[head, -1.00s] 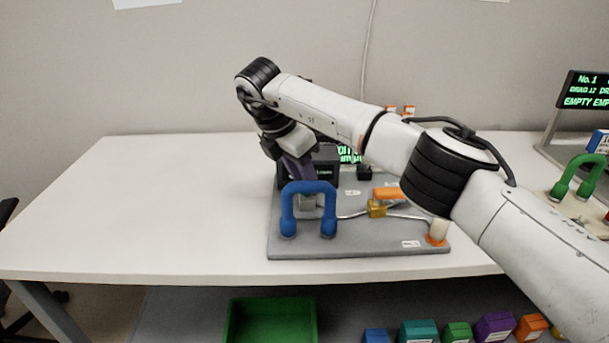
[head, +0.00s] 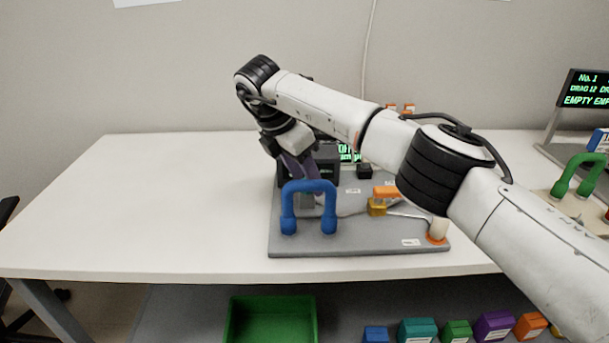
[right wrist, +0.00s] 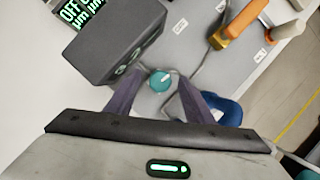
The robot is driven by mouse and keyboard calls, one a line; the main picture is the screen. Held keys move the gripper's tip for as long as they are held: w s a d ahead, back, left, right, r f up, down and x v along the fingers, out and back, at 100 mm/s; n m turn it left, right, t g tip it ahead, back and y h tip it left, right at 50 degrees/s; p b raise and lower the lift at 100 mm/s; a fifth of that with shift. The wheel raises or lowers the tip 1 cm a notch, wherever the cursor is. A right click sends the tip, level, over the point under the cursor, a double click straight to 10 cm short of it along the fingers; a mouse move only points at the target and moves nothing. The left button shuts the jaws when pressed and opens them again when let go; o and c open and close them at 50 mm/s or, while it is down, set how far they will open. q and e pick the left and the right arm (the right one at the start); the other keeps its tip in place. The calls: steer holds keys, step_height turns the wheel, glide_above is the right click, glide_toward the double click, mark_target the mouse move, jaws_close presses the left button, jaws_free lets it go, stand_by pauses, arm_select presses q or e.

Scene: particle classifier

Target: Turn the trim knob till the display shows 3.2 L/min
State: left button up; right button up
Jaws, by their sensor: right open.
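The teal round knob (right wrist: 160,80) shows in the right wrist view, on the grey board beside a dark box. My right gripper (right wrist: 162,86) is open, its two purple-grey fingers on either side of the knob; I cannot tell whether they touch it. In the head view my right gripper (head: 311,190) points down behind the blue handle. The dark box (right wrist: 115,38) carries small green marks on its side. A display with green text (right wrist: 80,12) reads "OFF" and "µm", cut off by the frame; in the head view my arm partly hides it (head: 349,153). No flow figure is readable. My left gripper is out of view.
The blue handle (head: 309,188) stands at the front of the grey board (head: 350,246). An orange-handled brass valve (head: 378,206) and a pale post with an orange base (head: 438,231) stand to its right. The white table (head: 150,210) is clear at left. A green tray (head: 272,322) is below.

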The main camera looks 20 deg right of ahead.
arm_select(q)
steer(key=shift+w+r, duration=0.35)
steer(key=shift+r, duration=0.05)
arm_select(e)
steer(key=v, duration=1)
steer(key=shift+r, duration=0.2)
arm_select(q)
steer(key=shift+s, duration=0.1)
arm_select(e)
steer(key=shift+f, duration=0.1)
